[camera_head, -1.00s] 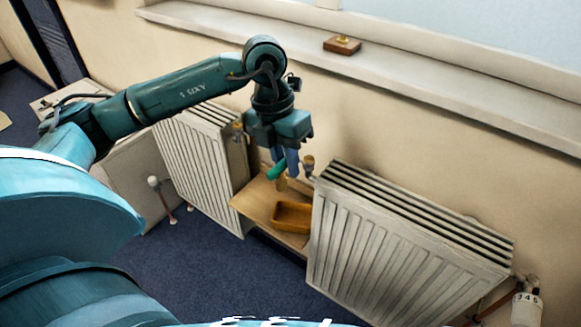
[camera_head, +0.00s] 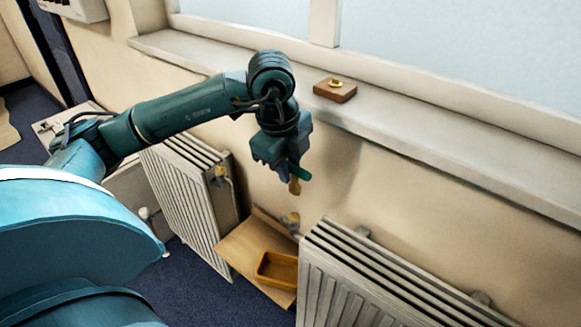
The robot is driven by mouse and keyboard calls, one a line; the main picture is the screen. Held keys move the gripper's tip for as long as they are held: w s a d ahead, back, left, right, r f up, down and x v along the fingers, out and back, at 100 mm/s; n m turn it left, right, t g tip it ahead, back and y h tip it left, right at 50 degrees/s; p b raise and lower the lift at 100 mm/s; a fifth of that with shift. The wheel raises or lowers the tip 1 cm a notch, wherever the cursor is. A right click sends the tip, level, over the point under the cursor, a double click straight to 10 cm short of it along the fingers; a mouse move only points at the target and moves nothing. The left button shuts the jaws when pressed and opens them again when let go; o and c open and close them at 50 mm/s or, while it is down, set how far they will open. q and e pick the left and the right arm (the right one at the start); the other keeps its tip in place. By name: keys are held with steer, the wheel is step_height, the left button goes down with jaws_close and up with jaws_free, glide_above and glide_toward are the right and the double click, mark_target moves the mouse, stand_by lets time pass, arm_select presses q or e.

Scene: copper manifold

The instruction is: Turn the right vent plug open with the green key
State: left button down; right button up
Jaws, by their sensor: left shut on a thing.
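My left gripper (camera_head: 290,172) is shut on the green key (camera_head: 300,172). The key's green bar shows at the jaws and its brass-coloured end (camera_head: 294,187) points down. The right vent plug (camera_head: 291,219) is a brass fitting at the left end of the right radiator (camera_head: 345,292). The key shows above this plug in the picture, with a visible gap between them. The left vent plug (camera_head: 221,174) is at the right end of the left radiator (camera_head: 180,200). My right gripper is out of view.
An orange tray (camera_head: 259,277) sits on a wooden board (camera_head: 232,252) between the radiators. A wooden block with a brass piece (camera_head: 335,91) rests on the window sill (camera_head: 420,130). The wall behind the gripper is plain.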

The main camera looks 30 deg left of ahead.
mark_target(289, 187)
arm_select(q)
steer(key=shift+s+f+b, duration=0.15)
steer(key=shift+f+b, duration=0.15)
steer(key=shift+f, duration=0.15)
steer(key=shift+f+b, duration=0.45)
steer(key=shift+f, duration=0.2)
step_height(289, 187, down, 3)
steer(key=shift+r+b, duration=0.1)
steer(key=shift+b, duration=0.8)
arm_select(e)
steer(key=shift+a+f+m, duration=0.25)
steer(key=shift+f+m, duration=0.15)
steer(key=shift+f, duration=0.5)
arm_select(q)
steer(key=shift+b, duration=0.4)
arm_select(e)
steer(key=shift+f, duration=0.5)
